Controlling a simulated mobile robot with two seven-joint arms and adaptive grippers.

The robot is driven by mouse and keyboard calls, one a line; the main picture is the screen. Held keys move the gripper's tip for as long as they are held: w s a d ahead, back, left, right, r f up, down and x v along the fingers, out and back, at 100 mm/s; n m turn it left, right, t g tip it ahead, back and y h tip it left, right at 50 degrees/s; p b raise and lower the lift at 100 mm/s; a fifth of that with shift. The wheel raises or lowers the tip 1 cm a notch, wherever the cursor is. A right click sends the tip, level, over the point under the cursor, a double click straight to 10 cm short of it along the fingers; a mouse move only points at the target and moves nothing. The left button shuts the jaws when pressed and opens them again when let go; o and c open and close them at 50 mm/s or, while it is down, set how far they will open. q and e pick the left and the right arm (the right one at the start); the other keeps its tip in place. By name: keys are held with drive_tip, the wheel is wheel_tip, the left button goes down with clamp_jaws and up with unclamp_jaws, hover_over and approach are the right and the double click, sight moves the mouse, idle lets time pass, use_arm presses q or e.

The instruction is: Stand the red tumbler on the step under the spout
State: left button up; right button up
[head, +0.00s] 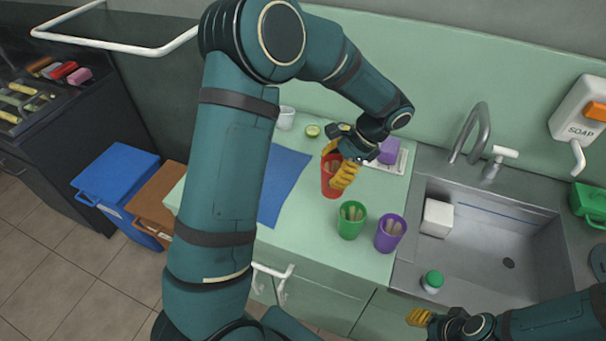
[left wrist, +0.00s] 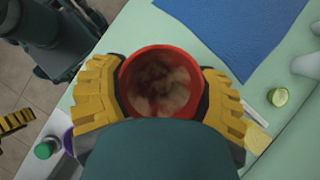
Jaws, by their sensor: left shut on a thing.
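The red tumbler (head: 330,181) is over the pale green counter, held by my left gripper (head: 341,170). In the left wrist view the tumbler (left wrist: 160,82) is seen from above, its rim between the two yellow fingers, one on each side. It looks upright, with something brownish inside. I cannot tell whether its base touches the counter. My right gripper (head: 420,317) is low at the right near the sink's front edge; its opening is unclear. No step or spout of a press can be made out; my left arm covers part of the scene.
A green tumbler (head: 351,222) and a purple tumbler (head: 390,234) stand close in front, with brownish contents. A blue mat (head: 284,182) lies to the left. A purple block (head: 390,151), a cut lime (head: 312,130) and a white cup (head: 286,119) are behind. The sink (head: 490,250) is right.

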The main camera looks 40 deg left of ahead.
sight(333, 159)
use_arm(q)
drive_tip(key=m, duration=0.1)
drive_tip(key=a+m+t+y, duration=0.1)
drive_tip(key=m, duration=0.1)
drive_tip(key=w+a+f+m+t+b, duration=0.1)
drive_tip(key=m, duration=0.1)
drive_tip(key=shift+w+y, duration=0.1)
drive_tip(key=shift+y, duration=0.2)
drive_tip(key=m+t, duration=0.1)
drive_tip(key=m, duration=0.1)
drive_tip(key=w+m+t, duration=0.1)
drive_tip(key=shift+w+a+f+m+b, duration=0.15)
drive_tip(key=shift+a+m+b, duration=0.2)
drive_tip(key=shift+m, duration=0.05)
drive_tip(key=shift+t, duration=0.4)
drive_tip(key=shift+w+f+b, duration=0.1)
drive_tip(key=shift+f+b, duration=1.15)
drive_tip(key=shift+f, duration=3.7)
drive_tip(key=shift+f, duration=0.1)
drive_tip(key=o, duration=1.2)
